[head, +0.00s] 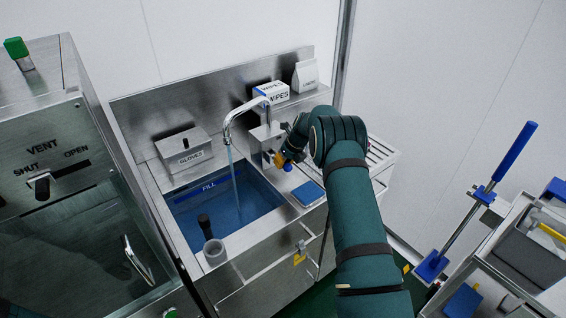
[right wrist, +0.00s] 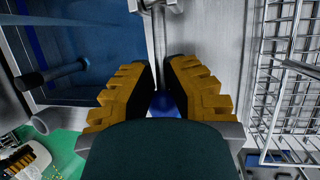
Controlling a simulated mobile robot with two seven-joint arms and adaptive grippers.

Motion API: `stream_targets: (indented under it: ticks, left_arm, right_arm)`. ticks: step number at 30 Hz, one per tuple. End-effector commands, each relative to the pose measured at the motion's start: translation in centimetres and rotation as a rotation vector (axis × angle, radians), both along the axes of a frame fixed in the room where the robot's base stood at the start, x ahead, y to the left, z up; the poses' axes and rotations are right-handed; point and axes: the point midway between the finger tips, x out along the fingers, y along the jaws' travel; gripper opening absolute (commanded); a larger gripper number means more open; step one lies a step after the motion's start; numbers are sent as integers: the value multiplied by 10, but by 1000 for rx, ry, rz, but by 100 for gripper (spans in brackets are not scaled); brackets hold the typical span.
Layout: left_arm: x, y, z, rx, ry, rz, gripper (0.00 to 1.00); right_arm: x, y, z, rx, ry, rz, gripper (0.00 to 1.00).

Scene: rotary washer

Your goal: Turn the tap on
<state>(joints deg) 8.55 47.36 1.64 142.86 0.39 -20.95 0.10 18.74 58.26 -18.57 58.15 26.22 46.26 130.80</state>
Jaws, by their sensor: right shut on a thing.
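The chrome tap (head: 236,115) has a curved spout over the sink (head: 222,205), and a thin stream of water (head: 234,175) falls from it into the blue basin. My right gripper (head: 280,160) is at the tap's base on the counter, to the right of the spout. In the right wrist view, its yellow-padded fingers (right wrist: 160,92) are on either side of a round blue knob (right wrist: 163,103) and shut on it. A metal stem runs up from the knob. The knob is partly hidden by the gripper. My left gripper is not in view.
A gloves box (head: 184,147) and a wipes box (head: 270,92) stand behind the sink. A wire rack (right wrist: 290,70) is close right of the gripper. A steel vent cabinet (head: 50,130) stands left.

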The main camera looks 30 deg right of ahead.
Motion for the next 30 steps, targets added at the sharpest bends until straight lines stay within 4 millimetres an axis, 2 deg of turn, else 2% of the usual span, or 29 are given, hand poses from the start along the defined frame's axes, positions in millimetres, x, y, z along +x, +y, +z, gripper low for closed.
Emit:
stream_targets:
  ticks: [1,2,3,6,19,23,30]
  left_arm:
    - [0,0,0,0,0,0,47]
    - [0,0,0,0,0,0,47]
    - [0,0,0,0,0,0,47]
    - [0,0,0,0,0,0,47]
    - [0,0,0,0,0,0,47]
    - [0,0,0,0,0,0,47]
    - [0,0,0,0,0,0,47]
  right_arm:
    - [-6,-2,-4,3,17,2,0]
    - [-6,-2,-4,3,17,2,18]
    - [-6,-2,-4,3,18,1,32]
    - [-5,-1,-4,2,13,1,67]
    - [-4,-2,5,2,5,1,67]
    - [-10,-7,23,1,4,-1,67]
    - [-27,-18,69,0,5,-1,67]
